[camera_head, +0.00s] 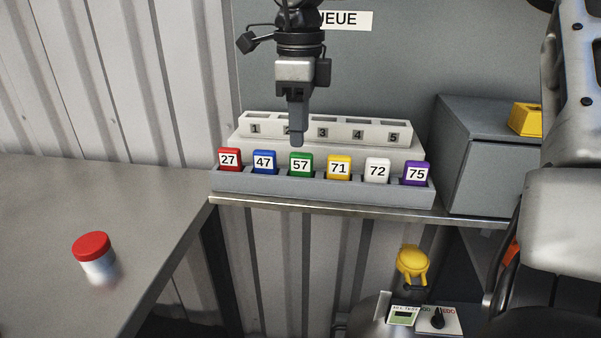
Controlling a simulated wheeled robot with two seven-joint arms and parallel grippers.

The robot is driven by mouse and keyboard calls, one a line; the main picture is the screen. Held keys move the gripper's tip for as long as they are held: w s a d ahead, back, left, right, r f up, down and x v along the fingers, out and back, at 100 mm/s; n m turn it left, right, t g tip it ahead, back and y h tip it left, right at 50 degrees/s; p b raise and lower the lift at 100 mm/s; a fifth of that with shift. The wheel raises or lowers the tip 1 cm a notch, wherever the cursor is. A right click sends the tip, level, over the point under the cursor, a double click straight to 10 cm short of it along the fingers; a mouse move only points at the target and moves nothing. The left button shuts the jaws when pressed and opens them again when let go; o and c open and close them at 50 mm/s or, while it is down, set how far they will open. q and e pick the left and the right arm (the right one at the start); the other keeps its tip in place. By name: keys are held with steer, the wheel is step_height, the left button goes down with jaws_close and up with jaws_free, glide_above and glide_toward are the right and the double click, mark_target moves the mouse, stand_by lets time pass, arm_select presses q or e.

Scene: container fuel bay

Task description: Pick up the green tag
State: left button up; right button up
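The green tag (301,172) bears the number 57. It stands upright in the grey front rack (320,192), between the blue tag 47 (264,170) and the yellow tag 71 (339,175). My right gripper (297,142) points down just above the green tag, with a small gap between its tip and the tag's top in the picture. Its fingers are seen edge-on, one behind the other, so I cannot tell if they are open or shut. My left gripper is not in view.
The red tag 27 (229,166), white tag 72 (376,175) and purple tag 75 (415,180) share the rack. A numbered white slot rack (372,148) stands behind. A grey box (465,150) is at right. A red-capped jar (95,258) stands on the left counter.

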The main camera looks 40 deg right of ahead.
mark_target(301, 153)
steer(key=shift+w+d+f+p, duration=0.1)
steer(key=shift+d+f+p, duration=0.1)
steer(key=shift+f, duration=1.4)
steer(key=shift+w+d+f+p, duration=0.1)
steer(key=shift+d+f+p, duration=0.05)
steer(key=shift+f, duration=1.4)
steer(key=shift+c, duration=0.3)
jaws_close()
